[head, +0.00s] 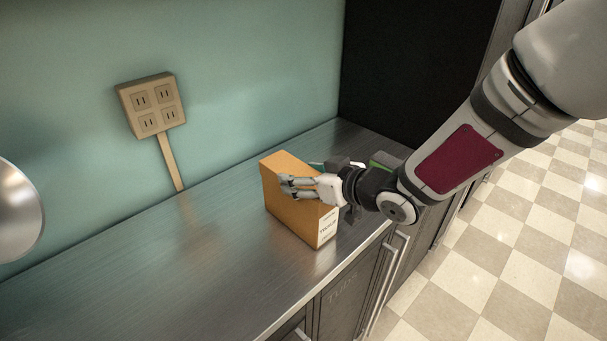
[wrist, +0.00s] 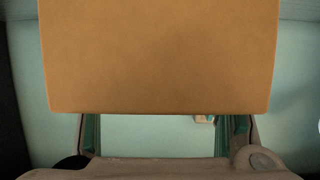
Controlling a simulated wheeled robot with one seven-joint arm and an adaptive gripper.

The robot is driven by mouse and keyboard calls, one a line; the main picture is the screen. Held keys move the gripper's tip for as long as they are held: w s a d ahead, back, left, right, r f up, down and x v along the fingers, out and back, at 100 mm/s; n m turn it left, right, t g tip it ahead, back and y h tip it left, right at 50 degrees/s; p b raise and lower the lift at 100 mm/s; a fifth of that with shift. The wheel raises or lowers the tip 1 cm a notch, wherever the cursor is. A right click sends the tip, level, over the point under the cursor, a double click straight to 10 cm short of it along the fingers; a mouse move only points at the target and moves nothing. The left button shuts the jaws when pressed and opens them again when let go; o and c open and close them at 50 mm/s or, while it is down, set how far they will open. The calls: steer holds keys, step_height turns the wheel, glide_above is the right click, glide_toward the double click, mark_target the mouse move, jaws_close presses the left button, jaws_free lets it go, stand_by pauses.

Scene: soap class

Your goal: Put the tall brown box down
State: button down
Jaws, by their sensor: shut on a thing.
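The tall brown box (head: 292,208) is at the metal counter, with a white printed label on its lower right edge. It looks upright; I cannot tell for sure whether its base touches the counter. My gripper (head: 300,187) reaches in from the right and is shut on the box near its upper part. In the wrist view the box (wrist: 160,55) fills the upper middle, and the fingers (wrist: 165,135) run along both sides toward it. The fingertips are hidden behind the box in that view.
The metal counter (head: 150,260) is clear to the left of the box. Dark and green items (head: 384,160) lie partly hidden behind my wrist. A black panel (head: 415,70) stands at the back right. A wall outlet (head: 152,105) and a shiny round object (head: 15,212) are at left.

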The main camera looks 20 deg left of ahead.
steer(key=shift+f, duration=0.15)
steer(key=shift+c, duration=2.4)
jaws_free()
steer(key=shift+r, duration=0.2)
steer(key=v, duration=1.2)
steer(key=shift+d, duration=0.1)
